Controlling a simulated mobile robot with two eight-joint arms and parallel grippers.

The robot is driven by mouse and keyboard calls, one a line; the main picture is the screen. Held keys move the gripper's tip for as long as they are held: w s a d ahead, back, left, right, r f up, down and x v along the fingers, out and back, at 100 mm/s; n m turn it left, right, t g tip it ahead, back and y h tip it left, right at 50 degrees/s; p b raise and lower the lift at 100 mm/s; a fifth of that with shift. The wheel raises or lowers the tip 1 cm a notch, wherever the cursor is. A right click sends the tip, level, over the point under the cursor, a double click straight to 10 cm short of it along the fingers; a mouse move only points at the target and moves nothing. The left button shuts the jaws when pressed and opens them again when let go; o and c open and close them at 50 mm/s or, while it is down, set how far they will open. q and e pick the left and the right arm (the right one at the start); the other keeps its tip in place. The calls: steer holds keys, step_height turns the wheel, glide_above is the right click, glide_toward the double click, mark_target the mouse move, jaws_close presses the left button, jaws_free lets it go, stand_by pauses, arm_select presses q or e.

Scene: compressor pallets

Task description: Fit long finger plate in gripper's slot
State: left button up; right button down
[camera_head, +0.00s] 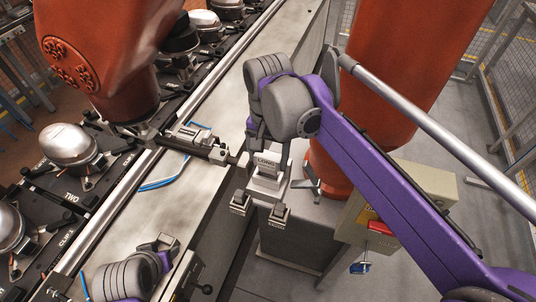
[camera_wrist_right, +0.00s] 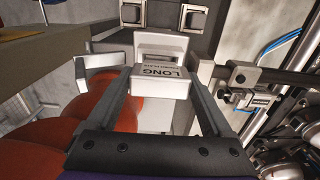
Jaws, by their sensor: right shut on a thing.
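The long finger plate (camera_head: 266,163) is a light grey block labelled LONG. It also shows in the right wrist view (camera_wrist_right: 161,82). My right gripper (camera_head: 268,152) is shut on it, with one finger on each side. The held plate is at the near end of a grey pedestal; whether it touches anything below is hidden. The orange robot's gripper (camera_head: 195,139) lies to its left, above the pale conveyor-side ledge, with a labelled block; its slot is too small to make out. My left wrist (camera_head: 128,277) shows at the bottom left, but its fingers are not clear.
Compressors (camera_head: 68,146) on black pallets line the left. A yellowish control box (camera_head: 425,185) stands behind my right arm. Blue cable (camera_head: 160,182) lies on the ledge.

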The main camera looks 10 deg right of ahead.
mark_target(268, 166)
arm_select(q)
steer(key=shift+s+f+b, duration=0.3)
steer(key=shift+f+b, duration=0.2)
steer(key=shift+f, duration=0.25)
steer(key=shift+s+f+b, duration=0.3)
steer(key=shift+f+b, duration=0.2)
steer(key=shift+f, duration=0.2)
arm_select(e)
steer(key=shift+f, duration=2.1)
jaws_free()
steer(key=shift+r, duration=0.1)
step_height(268, 166, up, 11)
steer(key=shift+f+p, duration=0.1)
steer(key=shift+p, duration=0.3)
arm_select(q)
steer(key=shift+w+r, duration=0.25)
steer(key=shift+r, duration=0.3)
steer(key=shift+s, duration=0.15)
arm_select(e)
steer(key=shift+s+f, duration=0.1)
